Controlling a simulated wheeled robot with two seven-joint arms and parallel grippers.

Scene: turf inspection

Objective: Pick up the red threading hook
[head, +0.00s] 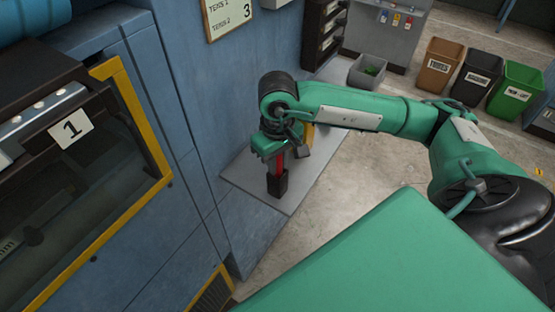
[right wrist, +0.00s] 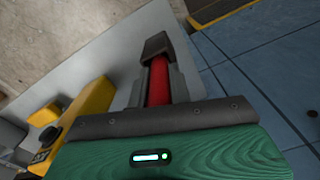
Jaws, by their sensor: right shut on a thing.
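The red threading hook (head: 279,170) shows as a red shaft with a dark block at its lower end, below my right gripper (head: 275,152) in the head view. The right wrist view also shows its red shaft (right wrist: 158,80) between the two fingers of my right gripper (right wrist: 158,92), with the dark block beyond the fingertips. My right gripper is shut on it. The rest of the hook is hidden by the gripper. The hook is over the grey shelf (head: 240,172); I cannot tell if the dark block touches it. My left gripper is not in view.
A yellow and black object (right wrist: 77,118) lies close by on the shelf. The blue wall (head: 235,80) stands right behind it. A cabinet marked 1 (head: 70,130) is at left. A grey bin (head: 367,72) and several coloured bins stand at the back right.

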